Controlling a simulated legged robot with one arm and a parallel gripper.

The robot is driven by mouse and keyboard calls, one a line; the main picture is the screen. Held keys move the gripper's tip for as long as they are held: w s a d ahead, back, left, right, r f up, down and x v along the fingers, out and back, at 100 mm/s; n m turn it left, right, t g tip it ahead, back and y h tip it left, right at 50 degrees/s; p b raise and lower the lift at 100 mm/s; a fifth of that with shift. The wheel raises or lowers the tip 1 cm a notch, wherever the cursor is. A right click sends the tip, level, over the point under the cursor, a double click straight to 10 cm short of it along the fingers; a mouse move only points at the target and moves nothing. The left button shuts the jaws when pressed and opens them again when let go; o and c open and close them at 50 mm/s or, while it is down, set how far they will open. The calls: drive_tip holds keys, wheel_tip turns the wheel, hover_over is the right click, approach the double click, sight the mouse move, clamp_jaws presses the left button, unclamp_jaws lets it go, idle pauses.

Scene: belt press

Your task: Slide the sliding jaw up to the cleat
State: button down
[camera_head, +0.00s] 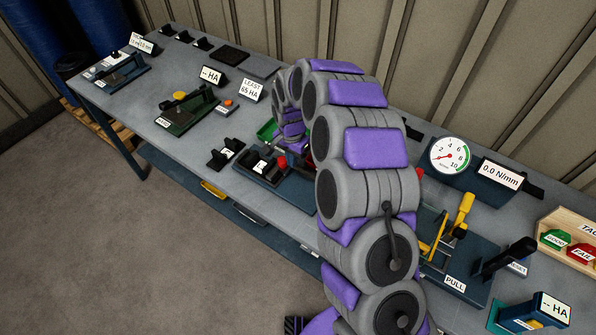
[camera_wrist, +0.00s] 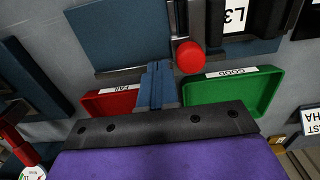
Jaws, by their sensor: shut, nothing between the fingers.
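A dark blue press base (camera_head: 298,192) on the bench carries black blocks, one with a white label (camera_head: 262,164), and a red knob (camera_head: 282,161). In the wrist view the red knob (camera_wrist: 190,56) sits beside dark upright bars, with the block labelled "L3" (camera_wrist: 235,17) to its right. I cannot tell for sure which black part is the sliding jaw and which is the cleat. My gripper (camera_wrist: 157,72) is shut and empty; its blue fingers point at the bars just left of the knob. Whether they touch is unclear. In the head view my arm hides its tips.
In the wrist view, a red "FAIL" tray (camera_wrist: 106,101) and a green "GOOD" tray (camera_wrist: 232,98) lie either side of my fingers. A pull stand with yellow lever (camera_head: 462,212) and a dial gauge (camera_head: 449,155) stand right of my arm. Bench space (camera_head: 190,148) to the left is clear.

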wheel_tip(320, 180, up, 5)
drive_tip(key=shift+f+p, duration=0.2)
drive_tip(key=shift+p, duration=0.45)
idle(0.7)
drive_tip(key=s+d+r+n+g, duration=0.1)
drive_tip(key=s+d+r+n, duration=0.1)
drive_tip(key=s+d+r, duration=0.6)
drive_tip(key=s+d+r+n, duration=0.2)
drive_tip(key=s+r, duration=0.5)
drive_tip(key=s, duration=0.4)
drive_tip(key=s+d+n, duration=0.1)
drive_tip(key=s+d, duration=0.2)
drive_tip(key=s, duration=0.8)
drive_tip(key=s+d+r+n, duration=0.1)
drive_tip(key=s+d, duration=0.2)
drive_tip(key=s, duration=0.7)
drive_tip(key=shift+s+d+r+n+g, duration=0.2)
drive_tip(key=shift+s+r+n+g, duration=0.1)
drive_tip(key=shift+s+n+g, duration=0.1)
